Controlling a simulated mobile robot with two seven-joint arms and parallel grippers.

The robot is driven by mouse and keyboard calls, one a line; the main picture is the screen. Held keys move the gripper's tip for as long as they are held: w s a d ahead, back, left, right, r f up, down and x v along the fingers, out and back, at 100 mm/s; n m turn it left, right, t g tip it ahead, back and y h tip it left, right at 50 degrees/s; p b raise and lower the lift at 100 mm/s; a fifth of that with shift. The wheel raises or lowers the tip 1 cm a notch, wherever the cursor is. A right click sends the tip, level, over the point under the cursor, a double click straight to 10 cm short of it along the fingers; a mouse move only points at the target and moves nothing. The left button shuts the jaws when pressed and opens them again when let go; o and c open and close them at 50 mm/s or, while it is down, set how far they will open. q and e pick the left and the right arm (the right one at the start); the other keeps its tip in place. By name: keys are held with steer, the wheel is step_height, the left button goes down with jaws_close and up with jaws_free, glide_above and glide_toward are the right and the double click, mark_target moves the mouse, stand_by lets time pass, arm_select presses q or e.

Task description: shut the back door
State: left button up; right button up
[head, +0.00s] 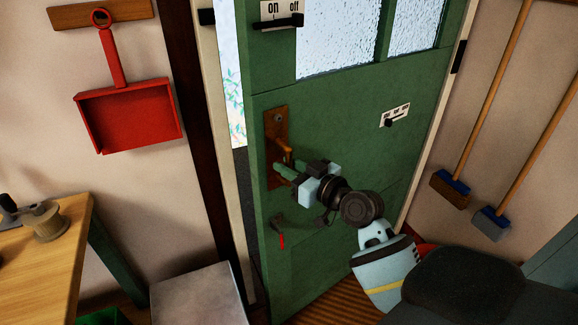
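The green back door (345,130) stands ajar. A gap on its left side, between door edge and frame, shows a bright patterned strip and dark ground. The door has a frosted window (340,40), a brown handle plate (274,130) and a brass-coloured lever handle (286,150). My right gripper (286,170) reaches in from the lower right, its green fingertips at the handle, just below the lever. Whether the fingers close on the lever or only touch the door there cannot be told. My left gripper is not in view.
A wooden table (45,260) and a pale box-like surface (197,297) stand at lower left. A red dustpan (128,118) hangs on the left wall. Two brooms (452,188) hang on the right wall. An on/off plate (281,14) and a small bolt plate (395,116) are on the door.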

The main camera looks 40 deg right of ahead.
jaws_close()
steer(key=w+d+m+h, duration=0.1)
steer(key=w+h, duration=0.3)
steer(key=w, duration=1.2)
steer(key=shift+d+m, duration=0.15)
steer(key=shift+m, duration=0.65)
steer(key=shift+o, duration=1.4)
jaws_free()
